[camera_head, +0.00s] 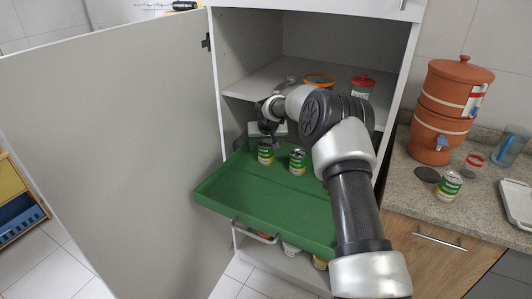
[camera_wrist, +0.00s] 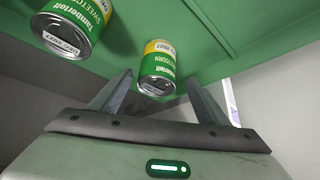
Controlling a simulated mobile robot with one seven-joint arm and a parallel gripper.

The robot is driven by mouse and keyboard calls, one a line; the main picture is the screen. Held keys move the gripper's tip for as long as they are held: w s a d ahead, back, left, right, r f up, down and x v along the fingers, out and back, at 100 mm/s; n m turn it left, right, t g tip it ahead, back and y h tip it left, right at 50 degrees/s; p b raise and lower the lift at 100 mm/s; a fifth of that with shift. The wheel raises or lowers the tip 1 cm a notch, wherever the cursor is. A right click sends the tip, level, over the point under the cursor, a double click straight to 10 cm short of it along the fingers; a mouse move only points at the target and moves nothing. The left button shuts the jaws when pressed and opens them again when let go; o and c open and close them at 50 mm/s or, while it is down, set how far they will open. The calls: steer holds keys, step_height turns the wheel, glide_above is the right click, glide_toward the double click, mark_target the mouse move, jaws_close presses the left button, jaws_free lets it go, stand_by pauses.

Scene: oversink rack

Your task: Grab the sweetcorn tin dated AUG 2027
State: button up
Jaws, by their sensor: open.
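Two green, white and yellow sweetcorn tins stand in the green tray (camera_head: 265,205), a left tin (camera_head: 265,153) and a right tin (camera_head: 298,161). The wrist view shows two Tamberloft tins. The one at upper left (camera_wrist: 75,22) has a white date label that seems to read DEC 2027. The middle one (camera_wrist: 158,66) has a label ending in 2027; its month is too small to read surely. My gripper (camera_wrist: 160,88) is open and empty, with the middle tin ahead between its fingertips. In the head view my gripper (camera_head: 270,130) is just above and behind the left tin.
The tray sticks out of an open cupboard, with the large door (camera_head: 110,150) at left. A shelf (camera_head: 255,84) above holds an orange-rimmed bowl (camera_head: 319,79) and a red-lidded jar (camera_head: 362,86). Another green tin (camera_head: 449,186) stands on the right counter near a clay water pot (camera_head: 445,110).

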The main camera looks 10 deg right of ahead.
steer(key=x, duration=0.4)
steer(key=shift+w+d+r, duration=0.1)
steer(key=shift+d, duration=0.15)
steer(key=c, duration=1.3)
steer(key=shift+r, duration=0.2)
steer(key=shift+c, duration=0.2)
